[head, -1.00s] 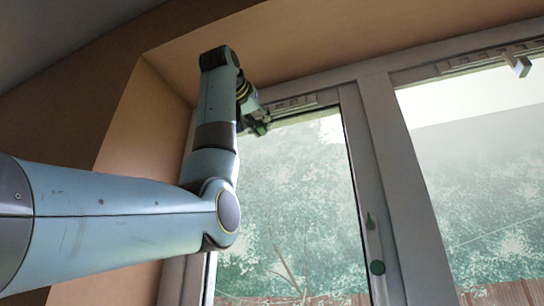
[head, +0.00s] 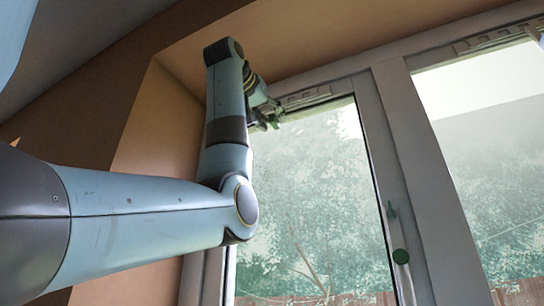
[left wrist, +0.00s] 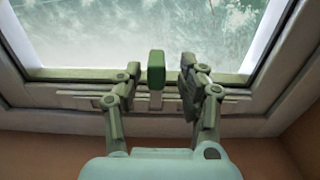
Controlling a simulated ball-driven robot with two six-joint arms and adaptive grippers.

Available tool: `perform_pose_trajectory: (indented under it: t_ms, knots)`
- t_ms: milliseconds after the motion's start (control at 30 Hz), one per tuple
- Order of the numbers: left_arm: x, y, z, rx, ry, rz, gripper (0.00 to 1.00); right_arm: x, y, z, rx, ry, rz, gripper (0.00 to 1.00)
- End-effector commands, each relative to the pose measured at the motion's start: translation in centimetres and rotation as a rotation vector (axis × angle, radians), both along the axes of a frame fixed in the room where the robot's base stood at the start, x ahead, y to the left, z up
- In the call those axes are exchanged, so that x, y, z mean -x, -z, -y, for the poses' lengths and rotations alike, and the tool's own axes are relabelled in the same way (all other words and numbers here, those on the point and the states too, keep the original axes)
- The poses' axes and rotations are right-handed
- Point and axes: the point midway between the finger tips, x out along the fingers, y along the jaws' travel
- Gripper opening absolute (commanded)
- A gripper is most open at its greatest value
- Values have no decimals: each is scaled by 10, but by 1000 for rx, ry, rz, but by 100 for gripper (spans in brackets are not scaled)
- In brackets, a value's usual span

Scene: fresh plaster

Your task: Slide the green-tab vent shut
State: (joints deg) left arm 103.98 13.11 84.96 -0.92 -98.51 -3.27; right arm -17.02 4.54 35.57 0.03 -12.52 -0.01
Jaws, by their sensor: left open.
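The green tab (left wrist: 156,68) shows in the left wrist view, upright on a pale stem, in front of the window's edge. The slotted vent strip (left wrist: 75,95) runs along the frame behind it; in the head view the vent (head: 306,97) is at the top of the left pane. My left gripper (left wrist: 160,80) is open, with one finger on each side of the tab and a visible gap to each. In the head view my left gripper (head: 268,116) is at the vent's left end, and the tab is hard to make out there. My right gripper is not in view.
A second vent (head: 490,38) sits above the right pane. The brown window recess wall (head: 160,150) is close left of my arm.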

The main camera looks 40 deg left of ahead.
Motion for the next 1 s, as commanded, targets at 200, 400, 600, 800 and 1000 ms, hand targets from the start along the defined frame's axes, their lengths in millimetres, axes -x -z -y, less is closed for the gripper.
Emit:
perform_pose_trajectory:
  t_ms: [200,400,600,800,1000]
  knots:
    - [39,-1,8,0,-1,5,40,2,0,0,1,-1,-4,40]
    - [61,0,13,0,-2,2,40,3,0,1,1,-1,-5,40]
    - [64,0,14,1,-2,0,40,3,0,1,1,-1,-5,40]
    - [64,0,14,1,-1,1,40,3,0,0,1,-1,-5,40]
    - [64,0,14,1,-1,1,40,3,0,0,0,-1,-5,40]
